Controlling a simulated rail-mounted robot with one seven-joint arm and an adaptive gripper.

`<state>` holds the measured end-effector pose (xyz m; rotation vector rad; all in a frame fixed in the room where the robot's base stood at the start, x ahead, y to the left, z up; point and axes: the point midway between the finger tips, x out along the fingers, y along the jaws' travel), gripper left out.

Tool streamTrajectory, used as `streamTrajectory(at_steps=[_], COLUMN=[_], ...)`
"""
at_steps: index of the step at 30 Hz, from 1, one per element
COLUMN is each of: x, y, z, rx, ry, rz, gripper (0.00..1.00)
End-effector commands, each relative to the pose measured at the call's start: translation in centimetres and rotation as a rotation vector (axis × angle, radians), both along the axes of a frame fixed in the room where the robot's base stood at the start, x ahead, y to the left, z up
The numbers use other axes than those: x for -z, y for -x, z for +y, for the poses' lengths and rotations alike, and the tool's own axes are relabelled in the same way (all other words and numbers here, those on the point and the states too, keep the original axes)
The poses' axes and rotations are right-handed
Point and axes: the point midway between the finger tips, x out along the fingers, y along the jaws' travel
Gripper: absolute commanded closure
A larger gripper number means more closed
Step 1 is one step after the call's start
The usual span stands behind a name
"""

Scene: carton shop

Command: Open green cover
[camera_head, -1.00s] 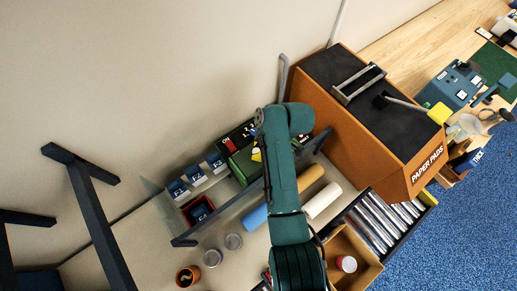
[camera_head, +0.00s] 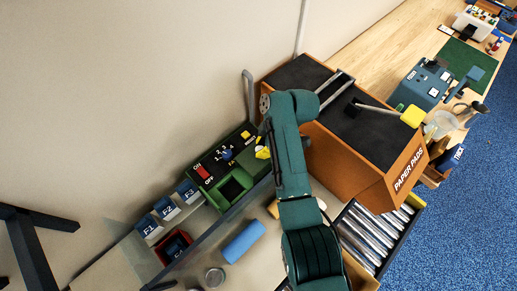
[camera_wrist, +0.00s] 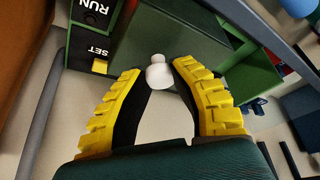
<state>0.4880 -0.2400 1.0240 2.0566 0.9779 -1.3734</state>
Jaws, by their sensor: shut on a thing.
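The green cover (camera_wrist: 165,38) is a dark green block with a white knob (camera_wrist: 158,74) at its near edge in the wrist view. The yellow ridged fingers of my gripper (camera_wrist: 160,68) are closed in around this knob. In the head view, my gripper (camera_head: 263,147) shows as yellow beside the green machine (camera_head: 212,172), at its right end. The machine has a black panel with an ON/OFF switch and a dial, and an open green recess (camera_head: 235,187) in front. My arm hides part of the machine, and the cover's angle is hard to tell.
RUN and SET labels with a yellow button (camera_wrist: 100,66) lie left of my gripper. The brown PAPER PADS box (camera_head: 345,150) stands close on the right. Labelled blue blocks (camera_head: 165,208), a red tray (camera_head: 173,246) and a blue roll (camera_head: 243,242) lie nearby.

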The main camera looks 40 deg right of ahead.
Motion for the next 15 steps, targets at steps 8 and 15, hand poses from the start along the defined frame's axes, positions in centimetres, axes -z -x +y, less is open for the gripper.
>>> streamTrajectory(at_steps=[8, 15], x=[0.25, 0.13], y=[0.09, 0.04], z=[0.05, 0.03], rx=[0.001, 0.001], ry=[-0.001, 0.000], rz=[0.004, 0.002], gripper=[0.70, 0.42])
